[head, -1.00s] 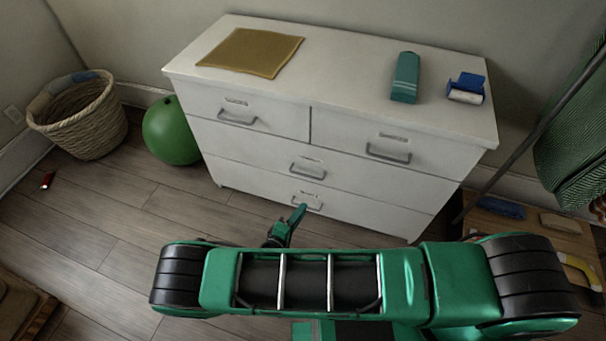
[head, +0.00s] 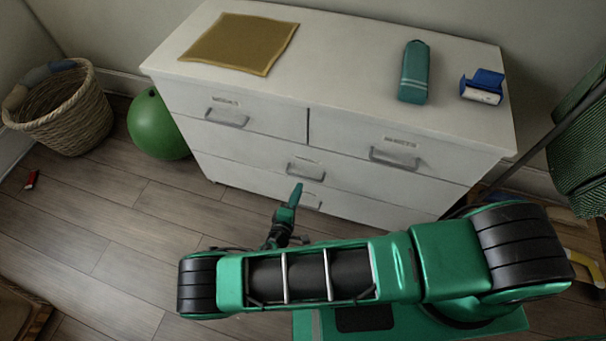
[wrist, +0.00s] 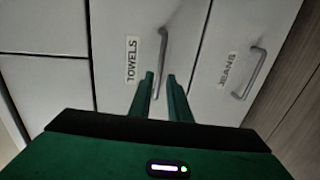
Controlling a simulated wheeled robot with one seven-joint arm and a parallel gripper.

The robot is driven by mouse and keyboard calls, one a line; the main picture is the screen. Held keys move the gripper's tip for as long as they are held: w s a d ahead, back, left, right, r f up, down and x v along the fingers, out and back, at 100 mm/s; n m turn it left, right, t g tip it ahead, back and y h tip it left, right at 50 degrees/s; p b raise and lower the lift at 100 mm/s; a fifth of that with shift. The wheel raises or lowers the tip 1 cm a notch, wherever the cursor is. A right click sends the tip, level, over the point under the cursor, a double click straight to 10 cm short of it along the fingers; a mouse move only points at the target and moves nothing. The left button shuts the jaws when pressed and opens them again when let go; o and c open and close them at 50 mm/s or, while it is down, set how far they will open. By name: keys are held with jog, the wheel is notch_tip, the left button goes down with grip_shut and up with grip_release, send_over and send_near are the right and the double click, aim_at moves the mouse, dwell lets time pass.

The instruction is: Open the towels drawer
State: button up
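The towels drawer (head: 250,160) is the wide middle drawer of a white dresser and is shut. Its label reads TOWELS (wrist: 131,60) in the wrist view, which is turned sideways. Its grey bar handle (wrist: 163,45) runs between my two fingers in that picture; whether the fingertips reach around it in depth I cannot tell. The handle also shows in the head view (head: 306,171). My gripper (wrist: 161,76) is open, with a gap between the fingers. In the head view my gripper (head: 296,188) is low in front of the dresser, just below that handle.
The bottom drawer, labelled JEANS (wrist: 229,70), has its own handle (wrist: 252,72) nearby. On the dresser top (head: 340,50) lie a mustard cloth (head: 240,43), a teal case (head: 414,72) and a blue item (head: 483,86). A green ball (head: 157,125) and wicker basket (head: 65,110) stand left. Floor at left is mostly clear.

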aim_at(303, 177)
jog(key=x, duration=0.8)
jog(key=shift+w+a, duration=0.1)
jog(key=shift+w, duration=0.15)
grip_shut()
